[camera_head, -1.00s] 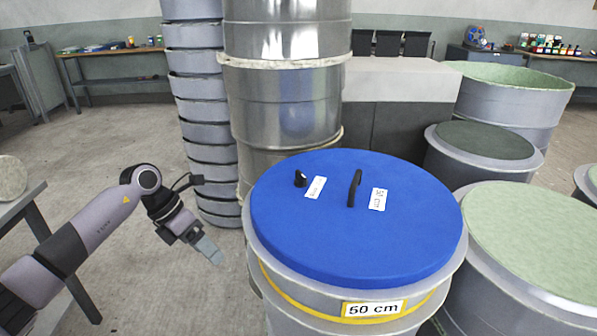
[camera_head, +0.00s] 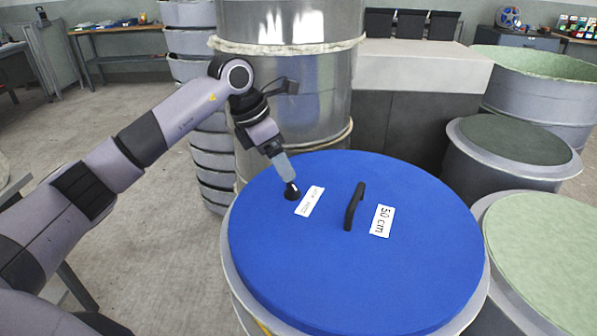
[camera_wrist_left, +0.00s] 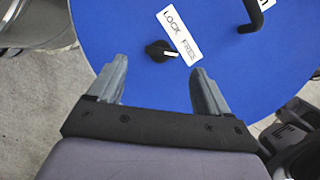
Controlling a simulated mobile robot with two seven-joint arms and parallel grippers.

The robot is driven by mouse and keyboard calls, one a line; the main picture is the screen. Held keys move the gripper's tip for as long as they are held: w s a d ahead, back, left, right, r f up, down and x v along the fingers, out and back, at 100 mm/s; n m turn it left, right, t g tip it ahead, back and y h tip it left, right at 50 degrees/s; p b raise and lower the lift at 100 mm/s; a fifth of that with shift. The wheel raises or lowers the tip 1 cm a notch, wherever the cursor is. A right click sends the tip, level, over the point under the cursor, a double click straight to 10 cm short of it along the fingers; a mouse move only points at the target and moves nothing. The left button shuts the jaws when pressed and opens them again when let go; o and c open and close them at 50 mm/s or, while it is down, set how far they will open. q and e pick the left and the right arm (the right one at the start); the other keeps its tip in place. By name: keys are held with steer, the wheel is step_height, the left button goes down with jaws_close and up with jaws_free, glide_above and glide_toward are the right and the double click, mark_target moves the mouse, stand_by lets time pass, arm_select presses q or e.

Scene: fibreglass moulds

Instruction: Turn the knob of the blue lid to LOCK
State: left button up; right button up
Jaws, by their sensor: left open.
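The blue lid (camera_head: 420,250) lies on a large round drum. Its small black knob (camera_head: 292,190) is near the lid's far left part, beside a white label (camera_head: 310,201). In the left wrist view the knob (camera_wrist_left: 158,51) has a white mark pointing right, to the FREE end of the label (camera_wrist_left: 179,38); LOCK is at the label's upper end. My left gripper (camera_head: 286,174) is open, its fingertips close above the knob. In the left wrist view the gripper (camera_wrist_left: 158,66) has its fingers apart, with the knob ahead between their lines, apparently not gripped. My right gripper is not in view.
A tall metal drum stack (camera_head: 290,100) stands close behind the lid. Green-topped drums (camera_head: 545,250) stand to the right.

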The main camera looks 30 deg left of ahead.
mark_target(291, 184)
arm_select(q)
steer(key=shift+p+x, duration=0.4)
steer(key=shift+x, duration=2.95)
steer(key=shift+s, duration=0.15)
steer(key=shift+c, duration=0.4)
steer(key=c, duration=1)
